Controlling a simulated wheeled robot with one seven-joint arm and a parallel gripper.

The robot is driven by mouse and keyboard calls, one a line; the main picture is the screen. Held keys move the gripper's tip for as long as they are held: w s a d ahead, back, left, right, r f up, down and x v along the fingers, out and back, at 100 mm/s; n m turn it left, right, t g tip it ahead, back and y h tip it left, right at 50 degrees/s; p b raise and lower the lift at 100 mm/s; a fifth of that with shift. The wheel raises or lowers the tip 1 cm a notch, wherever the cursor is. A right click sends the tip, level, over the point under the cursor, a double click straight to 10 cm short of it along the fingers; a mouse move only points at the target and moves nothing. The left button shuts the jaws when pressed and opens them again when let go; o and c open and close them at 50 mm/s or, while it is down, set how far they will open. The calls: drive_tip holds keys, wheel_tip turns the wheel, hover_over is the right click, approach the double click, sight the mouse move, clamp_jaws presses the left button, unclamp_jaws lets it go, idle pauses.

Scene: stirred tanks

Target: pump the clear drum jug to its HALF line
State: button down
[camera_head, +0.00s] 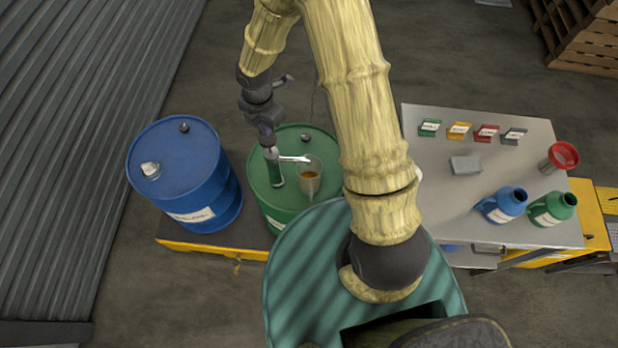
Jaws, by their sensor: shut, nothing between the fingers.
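The clear jug (309,180) stands on top of the green drum (262,190), with some amber liquid in its lower part. Its HALF line is too small to make out. A hand pump with a dark green barrel (276,172) rises from the drum, and its pale spout (295,159) reaches right over the jug. My gripper (269,144) points down at the top of the pump, shut with nothing held. Whether it touches the pump head cannot be told; the head is largely hidden by the gripper.
A blue drum (185,170) with a capped bung stands to the left on the same yellow-edged pallet. On the right, a grey table (435,185) holds a blue jug (503,205), a green jug (553,208), a red funnel (562,156) and several coloured cards.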

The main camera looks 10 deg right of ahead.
drive_tip(key=shift+f+b, duration=2.75)
drive_tip(key=shift+f, duration=1.15)
drive_tip(key=shift+r, duration=0.1)
drive_tip(key=shift+r+p, duration=3.55)
drive_tip(key=shift+r, duration=0.25)
drive_tip(key=shift+f+b, duration=1.05)
drive_tip(key=shift+f, duration=0.3)
drive_tip(key=shift+r+p, duration=1.25)
drive_tip(key=shift+r, duration=0.1)
drive_tip(key=shift+r, duration=0.1)
drive_tip(key=shift+r+p, duration=2.25)
drive_tip(key=shift+r, duration=0.15)
